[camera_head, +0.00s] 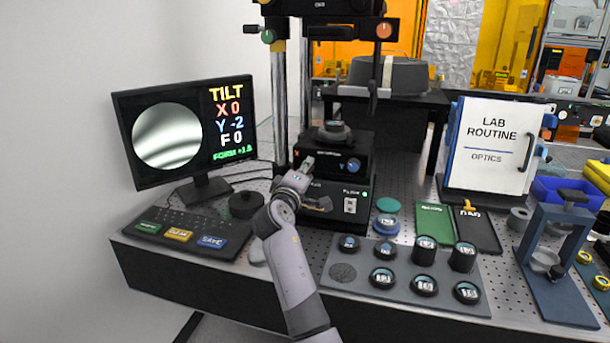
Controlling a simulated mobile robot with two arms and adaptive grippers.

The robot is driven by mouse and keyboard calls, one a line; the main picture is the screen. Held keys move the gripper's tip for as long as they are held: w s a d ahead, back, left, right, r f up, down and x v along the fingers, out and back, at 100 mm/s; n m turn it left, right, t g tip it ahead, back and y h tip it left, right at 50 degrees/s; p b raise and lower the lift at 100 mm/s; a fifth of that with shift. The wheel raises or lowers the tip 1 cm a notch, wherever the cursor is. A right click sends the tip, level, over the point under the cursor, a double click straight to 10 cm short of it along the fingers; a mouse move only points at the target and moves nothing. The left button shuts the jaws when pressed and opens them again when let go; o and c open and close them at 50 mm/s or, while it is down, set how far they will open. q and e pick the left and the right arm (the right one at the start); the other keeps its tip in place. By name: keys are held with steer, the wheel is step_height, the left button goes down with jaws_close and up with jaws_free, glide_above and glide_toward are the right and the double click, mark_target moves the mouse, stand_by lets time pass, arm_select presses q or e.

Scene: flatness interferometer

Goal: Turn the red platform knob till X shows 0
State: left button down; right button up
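The monitor (178,135) at the left reads TILT, X 0, Y -2, F 0 beside a round grey fringe image. The black platform unit (338,155) stands under the column, with a red X mark at its front left and a blue knob (353,166) at its front right. The red platform knob is not clearly seen; my gripper covers the spot near the X mark. My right gripper (314,182) is at the unit's front left, its arm rising from the bottom middle. Its finger gap and any contact with the knob are unclear. My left gripper is out of view.
A keypad (180,233) with coloured keys and a black round piece (246,204) lie left of my arm. A grey tray (395,310) with several black-rimmed discs lies at the right front. A blue press frame (560,260) and a LAB ROUTINE board (493,147) stand farther right.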

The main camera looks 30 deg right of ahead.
steer(key=shift+f, duration=0.2)
steer(key=o, duration=1.2)
steer(key=shift+r, duration=0.15)
steer(key=shift+c, duration=0.2)
steer(key=v, duration=0.7)
steer(key=shift+s+a, duration=0.2)
stand_by(0.6)
